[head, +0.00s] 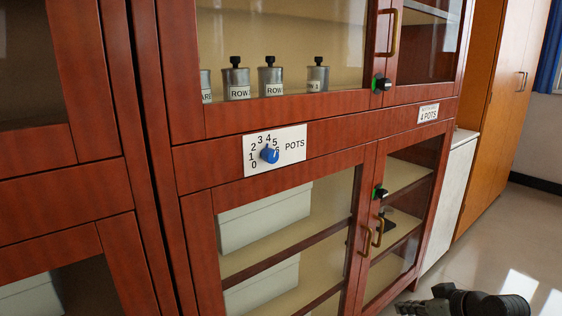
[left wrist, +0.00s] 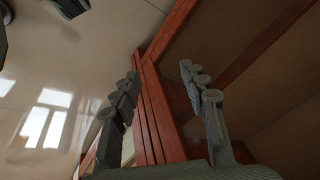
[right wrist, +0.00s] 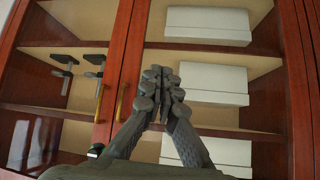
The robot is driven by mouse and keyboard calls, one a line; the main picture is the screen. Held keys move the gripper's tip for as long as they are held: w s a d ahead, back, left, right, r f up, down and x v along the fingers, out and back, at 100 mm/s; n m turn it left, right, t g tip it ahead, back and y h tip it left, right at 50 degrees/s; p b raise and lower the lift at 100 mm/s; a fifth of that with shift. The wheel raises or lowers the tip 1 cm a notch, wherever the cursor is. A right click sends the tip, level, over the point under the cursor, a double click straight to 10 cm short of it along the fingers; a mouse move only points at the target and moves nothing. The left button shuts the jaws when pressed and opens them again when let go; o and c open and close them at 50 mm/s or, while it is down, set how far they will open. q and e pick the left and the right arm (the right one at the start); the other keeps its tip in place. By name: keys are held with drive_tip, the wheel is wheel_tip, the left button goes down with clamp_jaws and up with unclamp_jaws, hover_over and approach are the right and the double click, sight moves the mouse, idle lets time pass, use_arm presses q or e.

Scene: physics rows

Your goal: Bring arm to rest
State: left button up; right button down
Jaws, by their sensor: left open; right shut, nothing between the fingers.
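My right gripper (head: 412,307) shows at the lower right edge of the head view, in front of the lower cabinet, with part of my dark arm beside it. In the right wrist view its fingers (right wrist: 161,78) are together with nothing between them, and the glass-fronted cabinet lies beyond. My left gripper is out of the head view. In the left wrist view its fingers (left wrist: 160,82) stand wide apart and empty, with red-brown cabinet frame and pale floor behind them.
A red-brown cabinet (head: 215,124) fills much of the head view. A blue knob (head: 269,155) on a numbered plate sits between its upper and lower doors. Several metal pots (head: 270,76) stand behind glass. Brass handles (head: 378,231) stick out. Floor (head: 515,225) is open at right.

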use_arm(q)
drive_tip(key=f, duration=0.2)
drive_tip(key=f+p, duration=0.1)
drive_tip(key=shift+w+d+f, duration=0.15)
drive_tip(key=shift+d, duration=0.1)
use_arm(e)
drive_tip(key=s+f+m+g+h, duration=0.1)
drive_tip(key=s+f+h, duration=0.1)
drive_tip(key=s+f, duration=0.4)
drive_tip(key=s+a+f+m+g+h, duration=0.1)
drive_tip(key=s+f, duration=0.5)
drive_tip(key=s, duration=0.6)
drive_tip(key=s+a+f+g+h, duration=0.1)
drive_tip(key=s+f+g+h, duration=0.1)
drive_tip(key=s+f, duration=0.3)
drive_tip(key=s+g, duration=0.1)
drive_tip(key=s, duration=0.3)
drive_tip(key=shift+s+f+m+h, duration=0.3)
drive_tip(key=shift+s+f+m, duration=0.1)
use_arm(q)
drive_tip(key=shift+w+a+r, duration=0.15)
drive_tip(key=shift+a+r, duration=0.05)
drive_tip(key=shift+r, duration=0.05)
drive_tip(key=shift+s+f, duration=0.3)
drive_tip(key=shift+s, duration=0.1)
drive_tip(key=shift+w+d+r, duration=0.15)
drive_tip(key=shift+w+r, duration=0.1)
drive_tip(key=shift+w, duration=0.15)
drive_tip(key=shift+c, duration=1.2)
